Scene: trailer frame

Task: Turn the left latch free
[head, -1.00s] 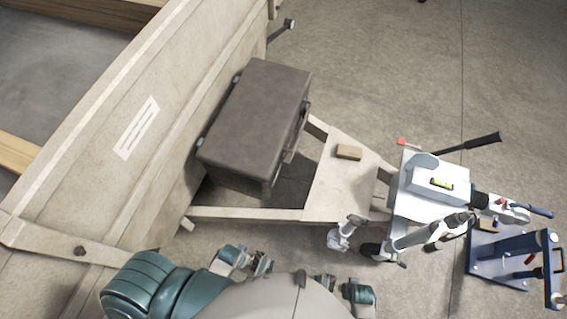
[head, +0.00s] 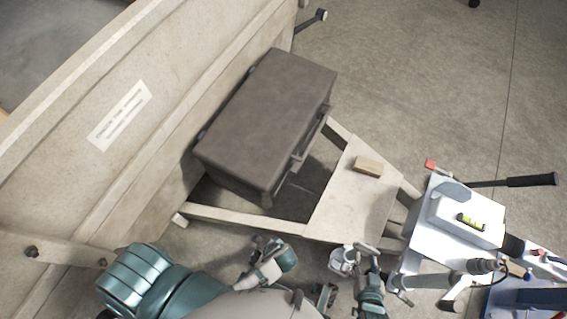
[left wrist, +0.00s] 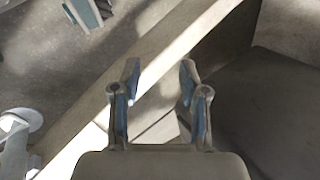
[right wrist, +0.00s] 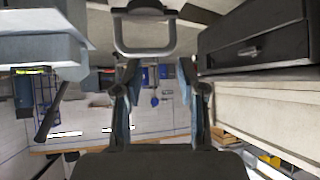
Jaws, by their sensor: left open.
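Grey metal fittings show on the trailer's wooden front wall (head: 135,75). One, a bar with a dark end (head: 318,16), sticks out at the top; a bolted strip (head: 60,258) is at lower left. I cannot tell which is the left latch. My left gripper (left wrist: 158,85) is open and empty in its wrist view, with a pale frame beam (left wrist: 175,45) beyond the fingers. In the head view its teal arm is low, near the drawbar. My right gripper (right wrist: 160,85) is open, with a grey loop handle (right wrist: 145,50) ahead; it also shows in the head view (head: 366,249).
A dark toolbox (head: 265,115) stands against the front wall. A wood block (head: 368,166) lies on the drawbar plate (head: 345,205). A white box with a spirit level (head: 470,222) and a black-handled lever (head: 530,181) are at right.

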